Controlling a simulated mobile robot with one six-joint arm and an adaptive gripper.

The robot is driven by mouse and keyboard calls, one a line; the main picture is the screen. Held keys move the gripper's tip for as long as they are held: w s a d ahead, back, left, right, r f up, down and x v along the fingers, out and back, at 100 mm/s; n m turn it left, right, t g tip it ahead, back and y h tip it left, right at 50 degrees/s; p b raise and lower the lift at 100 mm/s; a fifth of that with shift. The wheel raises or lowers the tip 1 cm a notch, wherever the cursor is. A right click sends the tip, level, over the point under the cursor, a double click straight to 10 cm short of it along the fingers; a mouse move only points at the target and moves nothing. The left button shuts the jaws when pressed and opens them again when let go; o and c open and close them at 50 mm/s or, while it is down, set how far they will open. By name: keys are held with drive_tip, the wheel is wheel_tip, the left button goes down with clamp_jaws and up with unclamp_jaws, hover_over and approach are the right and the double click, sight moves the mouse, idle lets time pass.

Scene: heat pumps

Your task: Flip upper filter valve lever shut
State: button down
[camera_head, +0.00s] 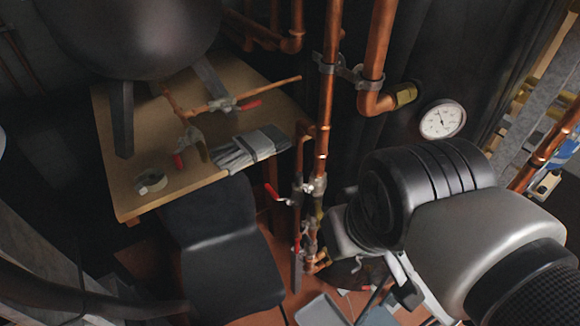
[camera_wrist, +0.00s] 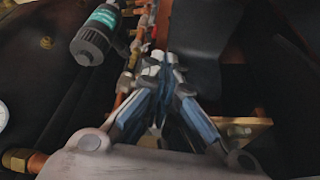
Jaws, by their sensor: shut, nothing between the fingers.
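A red valve lever (camera_head: 272,193) sticks out to the upper left from a metal valve body (camera_head: 317,185) on a vertical copper pipe (camera_head: 327,100) in the head view. It looks like the upper filter valve lever. In the wrist view a dark cylinder with a teal band (camera_wrist: 103,17), possibly the filter, sits at the upper left beside copper pipes and fittings. My gripper (camera_wrist: 157,62) is shut and empty in the wrist view, its tips close to the pipe line in the picture. Whether it touches anything cannot be told.
A wooden table (camera_head: 110,150) at the left bears a copper pipe assembly (camera_head: 205,108), grey gloves (camera_head: 245,148) and a tape roll (camera_head: 151,181). A black chair (camera_head: 225,240) stands before it. A round gauge (camera_head: 442,119) is behind my arm. More copper pipes run close by.

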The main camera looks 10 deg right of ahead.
drive_tip(key=w+r+n+g+p, duration=0.2)
drive_tip(key=w+r+p, duration=0.3)
drive_tip(key=w+r, duration=0.3)
drive_tip(key=n+g+h+p, duration=0.1)
drive_tip(key=n+g+p, duration=0.15)
drive_tip(key=p, duration=0.55)
hover_over(302, 183)
drive_tip(key=a, duration=0.3)
drive_tip(key=f, duration=0.2)
drive_tip(key=w+f+n+g+p, duration=0.1)
drive_tip(key=w+f+g+p, duration=0.1)
drive_tip(key=w+f, duration=0.4)
drive_tip(key=shift+w+a+f+n+p, duration=0.35)
drive_tip(key=shift+a+f+p, duration=0.1)
drive_tip(key=shift+p, duration=0.4)
drive_tip(key=b+x, duration=0.1)
drive_tip(key=x, duration=0.9)
drive_tip(key=shift+d+b, duration=0.2)
drive_tip(key=shift+b, duration=0.15)
drive_tip(key=shift+s+r, duration=0.1)
drive_tip(key=shift+r, duration=0.05)
